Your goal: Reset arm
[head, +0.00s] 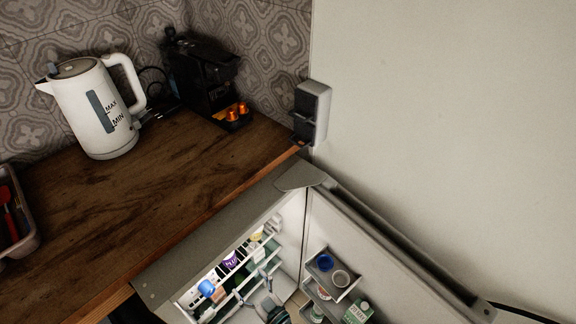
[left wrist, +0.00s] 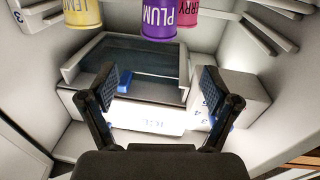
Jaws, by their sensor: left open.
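My left gripper (head: 252,285) is inside the open fridge (head: 160,277), low in the head view. In the left wrist view the left gripper (left wrist: 158,88) has its two dark fingers spread wide with nothing between them. A dark-windowed bin (left wrist: 135,62) and a bright white panel (left wrist: 148,116) lie beyond the fingers. A yellow can (left wrist: 82,12), a purple plum can (left wrist: 159,18) and a pink can (left wrist: 187,12) show at the top edge, apart from the fingers. My right gripper is in neither view.
The fridge door (head: 375,255) stands open at the right, with cups and a carton on its racks. A wooden counter (head: 150,190) holds a white kettle (head: 95,108), a black coffee machine (head: 205,75) and a tray at the left edge. Fridge shelves and walls closely surround the left gripper.

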